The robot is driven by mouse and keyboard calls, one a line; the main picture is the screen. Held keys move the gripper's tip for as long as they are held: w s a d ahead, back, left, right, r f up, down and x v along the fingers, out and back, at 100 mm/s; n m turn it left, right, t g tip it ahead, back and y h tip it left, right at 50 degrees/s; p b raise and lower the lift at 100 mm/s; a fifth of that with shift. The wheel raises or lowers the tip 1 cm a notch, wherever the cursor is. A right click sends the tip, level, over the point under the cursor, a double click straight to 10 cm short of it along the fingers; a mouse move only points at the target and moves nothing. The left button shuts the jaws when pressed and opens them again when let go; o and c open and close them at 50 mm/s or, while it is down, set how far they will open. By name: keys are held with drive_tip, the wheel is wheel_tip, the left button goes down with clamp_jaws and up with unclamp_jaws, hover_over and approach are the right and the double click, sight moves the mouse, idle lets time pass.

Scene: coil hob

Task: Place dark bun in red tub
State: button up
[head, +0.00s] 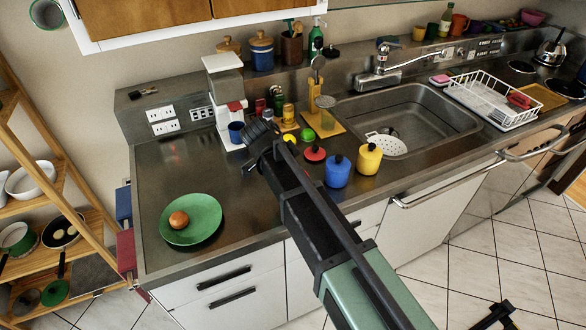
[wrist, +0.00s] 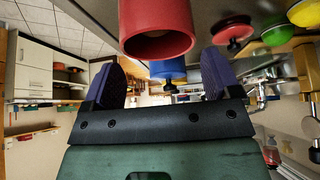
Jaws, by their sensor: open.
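A round orange-brown bun (head: 179,220) sits on a green plate (head: 205,230) at the left of the counter; I see no darker bun. My gripper (head: 260,136) is over the counter, right of and beyond the plate, its fingers small and partly unclear in the head view. In the wrist view my gripper (wrist: 161,68) is open, its two dark fingers apart with nothing held between them. That view is upside down. A red tub (wrist: 157,22) hangs large at its top, open mouth showing, close to the fingers. I cannot make the tub out in the head view; my arm may hide it.
A blue pot (head: 338,172), a yellow pot (head: 369,160) and a red lid (head: 315,153) stand right of my arm. A white coffee machine (head: 226,90) with a blue mug (head: 236,132) is behind. The sink (head: 410,115) lies right. Counter around the plate is clear.

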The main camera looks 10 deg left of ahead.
wheel_tip(320, 180, up, 7)
drive_tip(key=p, duration=0.7)
drive_tip(key=s+d+f+n+g+y, duration=0.1)
drive_tip(key=s+d+n, duration=0.2)
drive_tip(key=d, duration=0.7)
drive_tip(key=s+d+f+n+g+y, duration=0.1)
drive_tip(key=s+d+n, duration=0.3)
drive_tip(key=d, duration=0.6)
drive_tip(key=s+d+f+n+g+y+b, duration=0.1)
drive_tip(key=s+d+n+y, duration=0.2)
drive_tip(key=s+d, duration=0.3)
drive_tip(key=d, duration=0.5)
drive_tip(key=shift+f+n+g, duration=0.3)
drive_tip(key=shift+f+n, duration=0.05)
drive_tip(key=shift+n, duration=0.05)
